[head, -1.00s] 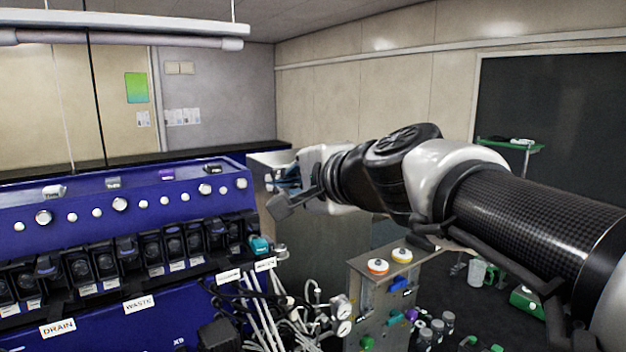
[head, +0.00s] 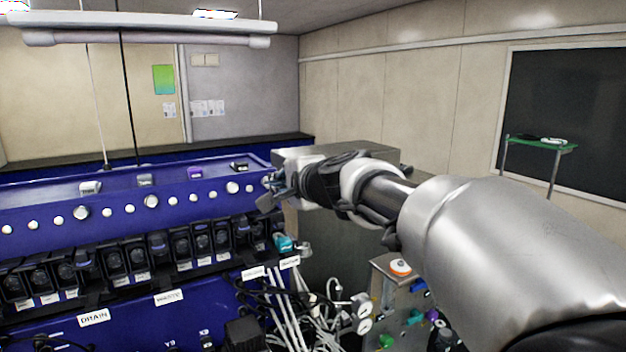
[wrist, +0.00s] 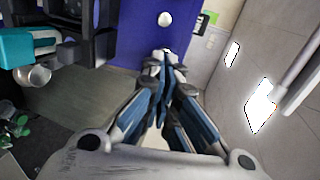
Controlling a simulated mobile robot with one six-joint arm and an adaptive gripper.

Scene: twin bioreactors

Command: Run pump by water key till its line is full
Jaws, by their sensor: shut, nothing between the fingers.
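The blue bioreactor panel (head: 160,205) carries a row of white round knobs or keys (head: 151,201). Below them is a row of black pumps (head: 181,244) with small white labels too small to read, so I cannot tell which is for water. My gripper (head: 270,190) is shut and empty by the right end of the knob row. In the wrist view my gripper's fingertips (wrist: 166,62) lie close in front of the blue panel, and a white round knob (wrist: 165,18) shows just beyond them. Whether they touch anything is unclear. White tubes (head: 287,315) hang at lower right; their filling cannot be seen.
A teal pump part (head: 283,243) sits at the right end of the pump row. Labels DRAIN (head: 94,317) and WASTE (head: 169,297) are on the front. A grey metal box (head: 340,240) stands behind my gripper. A panel with gauges and an orange-white cap (head: 400,267) stands at right.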

